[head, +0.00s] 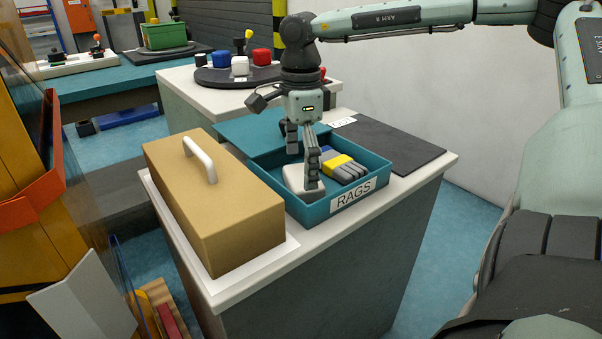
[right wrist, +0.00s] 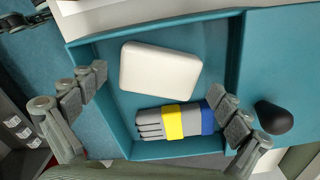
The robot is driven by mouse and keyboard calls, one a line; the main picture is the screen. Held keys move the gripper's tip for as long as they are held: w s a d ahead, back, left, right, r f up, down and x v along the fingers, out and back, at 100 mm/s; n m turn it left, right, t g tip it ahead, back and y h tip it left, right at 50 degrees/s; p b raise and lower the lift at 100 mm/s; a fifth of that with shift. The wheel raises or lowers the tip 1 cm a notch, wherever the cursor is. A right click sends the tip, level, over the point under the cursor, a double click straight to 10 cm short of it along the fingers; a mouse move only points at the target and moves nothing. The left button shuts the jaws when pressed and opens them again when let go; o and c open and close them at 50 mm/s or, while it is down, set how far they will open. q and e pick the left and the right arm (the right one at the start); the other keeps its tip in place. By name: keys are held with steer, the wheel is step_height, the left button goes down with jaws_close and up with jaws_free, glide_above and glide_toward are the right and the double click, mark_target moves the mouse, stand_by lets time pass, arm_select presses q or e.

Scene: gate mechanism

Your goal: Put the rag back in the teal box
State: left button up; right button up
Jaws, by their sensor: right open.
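The teal box (head: 321,213), labelled RAGS, stands open on the white-topped cabinet. A white folded pad, which looks like the rag (head: 295,180), lies inside it; it also shows whole in the right wrist view (right wrist: 160,70). My right gripper (head: 302,169) is open, reaching down over the box. In the head view its fingers partly hide the rag. In the right wrist view (right wrist: 160,100) the fingers are spread wide at either side, apart from the rag. My left gripper is not in view.
Grey gloves with a yellow and blue band (head: 343,166) lie beside the rag in the box. A teal panel with a dark knob (right wrist: 273,118) adjoins the box. A tan case with a white handle (head: 215,205) stands close left. A dark mat (head: 390,142) lies clear at right.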

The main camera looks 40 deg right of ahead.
mark_target(301, 175)
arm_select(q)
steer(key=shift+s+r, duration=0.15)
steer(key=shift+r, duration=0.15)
arm_select(e)
step_height(301, 175, up, 10)
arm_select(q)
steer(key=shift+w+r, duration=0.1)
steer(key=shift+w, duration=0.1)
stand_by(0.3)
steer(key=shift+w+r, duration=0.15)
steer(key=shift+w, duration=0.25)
arm_select(e)
steer(key=shift+c, duration=0.6)
